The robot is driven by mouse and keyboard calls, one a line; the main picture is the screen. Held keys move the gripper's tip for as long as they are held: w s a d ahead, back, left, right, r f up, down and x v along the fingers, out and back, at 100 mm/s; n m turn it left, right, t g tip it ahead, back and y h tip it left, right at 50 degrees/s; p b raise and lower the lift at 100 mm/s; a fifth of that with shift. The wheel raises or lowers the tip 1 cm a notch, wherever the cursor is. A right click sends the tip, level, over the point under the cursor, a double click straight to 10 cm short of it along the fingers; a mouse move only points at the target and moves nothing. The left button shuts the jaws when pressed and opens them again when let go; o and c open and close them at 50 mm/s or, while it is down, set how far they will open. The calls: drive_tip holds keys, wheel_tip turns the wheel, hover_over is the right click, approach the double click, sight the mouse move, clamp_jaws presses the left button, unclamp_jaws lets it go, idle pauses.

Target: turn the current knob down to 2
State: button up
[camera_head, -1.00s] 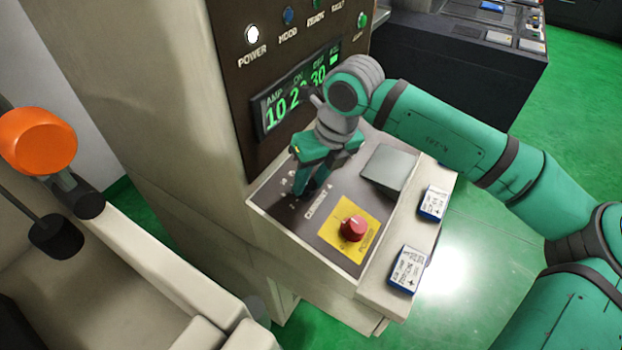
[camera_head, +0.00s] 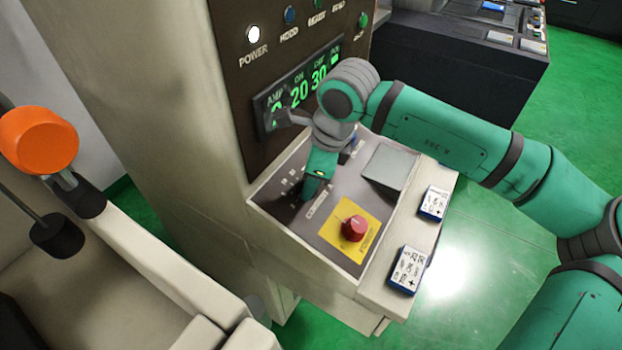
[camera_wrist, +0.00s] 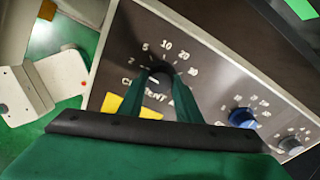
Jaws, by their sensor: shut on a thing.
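The current knob (camera_wrist: 157,72) is a dark round knob between my fingers in the wrist view, with white scale marks around it including 2, 5, 10 and 20. My gripper (camera_wrist: 158,82) is shut on it; the fingers partly cover it and the printed word below. A small pale mark shows on the knob, but I cannot tell surely which number it points to. In the head view my gripper (camera_head: 309,194) reaches down to the sloped panel (camera_head: 322,236) and hides the knob. The display (camera_head: 298,90) shows 20 and 30; my wrist covers most of the AMP figure.
A red knob (camera_head: 354,228) on a yellow plate stands at the panel's front. A grey block (camera_head: 388,164) and two small blue-and-white boxes (camera_head: 408,270) are to the right. An orange part (camera_head: 38,140) stands at left.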

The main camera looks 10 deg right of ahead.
drive_tip(key=shift+n, duration=0.6)
drive_tip(key=shift+d, duration=0.1)
drive_tip(key=o, duration=1.1)
drive_tip(key=shift+r, duration=0.1)
drive_tip(key=v, duration=1)
drive_tip(key=shift+s+r, duration=0.1)
drive_tip(key=shift+r, duration=0.2)
